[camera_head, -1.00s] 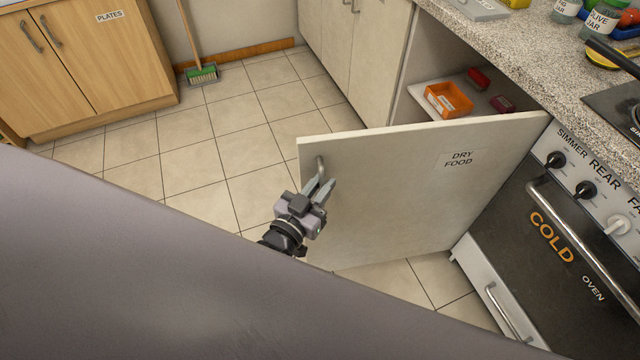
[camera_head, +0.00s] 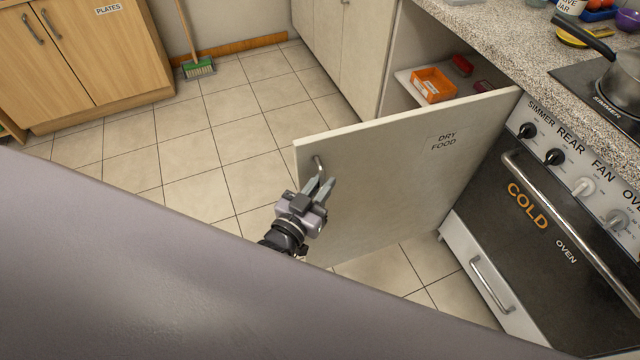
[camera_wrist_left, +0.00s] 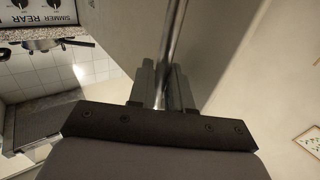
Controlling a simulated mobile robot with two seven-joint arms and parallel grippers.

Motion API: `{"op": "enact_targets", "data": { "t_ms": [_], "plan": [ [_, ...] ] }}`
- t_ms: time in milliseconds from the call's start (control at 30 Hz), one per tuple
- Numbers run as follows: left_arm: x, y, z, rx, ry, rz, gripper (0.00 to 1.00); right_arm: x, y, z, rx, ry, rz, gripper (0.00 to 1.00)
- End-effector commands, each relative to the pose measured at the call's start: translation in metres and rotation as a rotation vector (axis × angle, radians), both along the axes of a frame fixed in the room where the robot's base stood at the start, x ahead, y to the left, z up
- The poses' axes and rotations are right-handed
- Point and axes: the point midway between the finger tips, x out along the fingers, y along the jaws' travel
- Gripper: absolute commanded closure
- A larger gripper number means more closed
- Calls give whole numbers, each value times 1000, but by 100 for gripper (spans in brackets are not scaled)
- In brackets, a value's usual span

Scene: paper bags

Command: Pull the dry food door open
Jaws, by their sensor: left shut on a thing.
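The dry food door (camera_head: 390,175) is a pale panel with a "DRY FOOD" label. It stands swung well out from the cupboard, hinged at the side near the oven. Its metal bar handle (camera_head: 318,166) is near the free edge. My left gripper (camera_head: 320,188) is shut on the handle. In the left wrist view the handle bar (camera_wrist_left: 175,45) runs between the two fingers (camera_wrist_left: 163,85). The cupboard interior behind the door shows a shelf (camera_head: 408,85) with an orange crate (camera_head: 433,85) and small red items. My right gripper is not in view.
The oven (camera_head: 545,215) with its bar handle and knobs stands right of the door. A speckled worktop (camera_head: 510,50) holds a pan (camera_head: 622,80) on the hob. A wooden plates cupboard (camera_head: 85,60) and a broom (camera_head: 197,65) stand at the back. The tiled floor left of the door is clear.

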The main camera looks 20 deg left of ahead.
Motion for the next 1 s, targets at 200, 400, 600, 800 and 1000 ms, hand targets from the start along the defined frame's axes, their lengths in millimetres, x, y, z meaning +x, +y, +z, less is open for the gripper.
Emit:
{"op": "enact_targets", "data": {
  "t_ms": [200,400,600,800,1000],
  "plan": [
    [2,-8,3,-4,-4,-12,100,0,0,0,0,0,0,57],
    [2,-8,3,-4,-4,-12,100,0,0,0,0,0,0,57],
    [2,-7,3,-4,-4,-10,66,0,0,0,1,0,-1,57],
    [1,-5,2,-2,-3,-7,66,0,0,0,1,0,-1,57],
    [-5,-3,1,-1,-1,-6,66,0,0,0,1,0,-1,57]
  ]
}}
